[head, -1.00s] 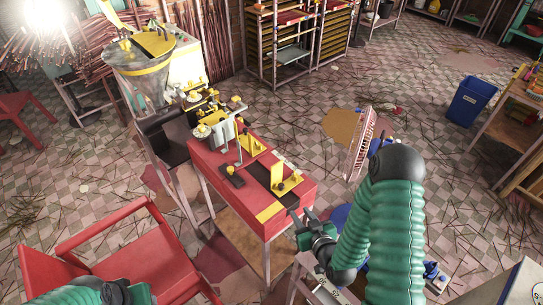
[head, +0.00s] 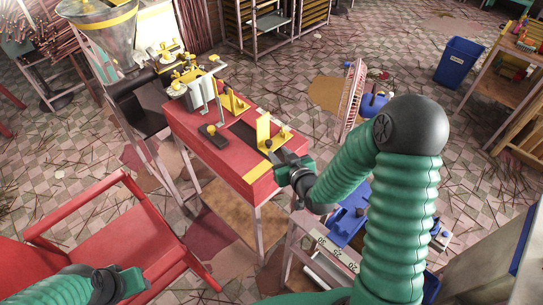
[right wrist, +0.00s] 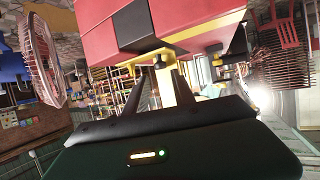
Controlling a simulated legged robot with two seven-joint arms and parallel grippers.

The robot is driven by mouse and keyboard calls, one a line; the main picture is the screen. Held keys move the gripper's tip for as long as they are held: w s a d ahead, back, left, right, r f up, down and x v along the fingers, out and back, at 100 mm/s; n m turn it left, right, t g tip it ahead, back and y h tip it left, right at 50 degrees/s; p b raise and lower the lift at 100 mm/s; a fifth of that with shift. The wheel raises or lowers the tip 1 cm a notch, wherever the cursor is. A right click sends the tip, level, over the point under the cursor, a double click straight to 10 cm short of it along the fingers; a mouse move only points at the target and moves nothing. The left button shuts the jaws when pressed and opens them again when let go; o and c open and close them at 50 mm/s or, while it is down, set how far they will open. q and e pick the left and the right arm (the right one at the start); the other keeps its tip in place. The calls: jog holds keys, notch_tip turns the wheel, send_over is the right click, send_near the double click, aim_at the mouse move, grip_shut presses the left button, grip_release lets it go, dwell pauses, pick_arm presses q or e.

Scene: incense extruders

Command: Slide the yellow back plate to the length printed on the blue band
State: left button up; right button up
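Two upright yellow plates stand on the red table. The near plate (head: 263,130) is by the table's right end; the other plate (head: 233,102) is farther back. I cannot tell from their look which is the back plate. My right gripper (head: 277,160) is at the right end of the table, just beside the near plate's foot. In the right wrist view its two fingers (right wrist: 170,82) are apart, with a yellow strip showing between or behind them. My left gripper (head: 132,283) is low at the left, away from the table; its fingers are not clear. I cannot make out the blue band.
The red table (head: 190,122) has a yellow strip (head: 257,172) on its near edge. A red chair (head: 105,235) stands at the left. A stand with a numbered scale (head: 335,252) and blue parts is at the lower right.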

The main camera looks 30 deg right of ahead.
aim_at(270, 144)
jog(key=x, duration=0.7)
jog(key=shift+r, duration=0.1)
grip_shut()
dwell(1.1)
